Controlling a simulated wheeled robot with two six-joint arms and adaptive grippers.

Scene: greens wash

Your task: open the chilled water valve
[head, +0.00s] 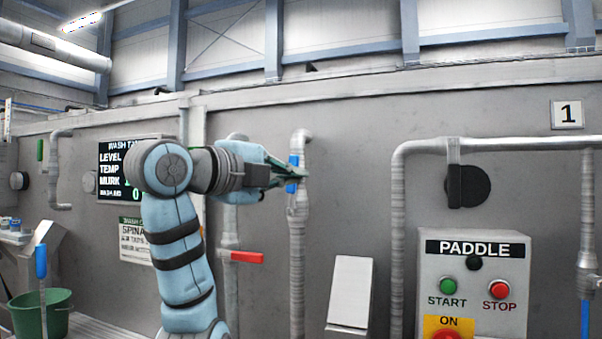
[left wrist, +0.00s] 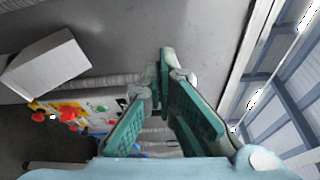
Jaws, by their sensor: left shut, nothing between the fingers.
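A blue valve handle (head: 293,160) stands about upright against a grey vertical pipe (head: 297,250) in the middle of the head view. My left gripper (head: 302,174) reaches in from the left at the handle's height, shut with nothing in it. Its fingers cross in front of the handle and hide its middle part. I cannot tell whether they touch it. In the left wrist view the gripper (left wrist: 166,62) shows with its fingertips together, and a little blue shows behind the fingers. My right gripper is not in view.
A red lever (head: 246,257) sticks out sideways from a pipe to the left. A paddle control box (head: 474,285) with buttons stands at the right. Another blue handle (head: 585,318) is on the far right pipe. A green bucket (head: 40,315) is at lower left.

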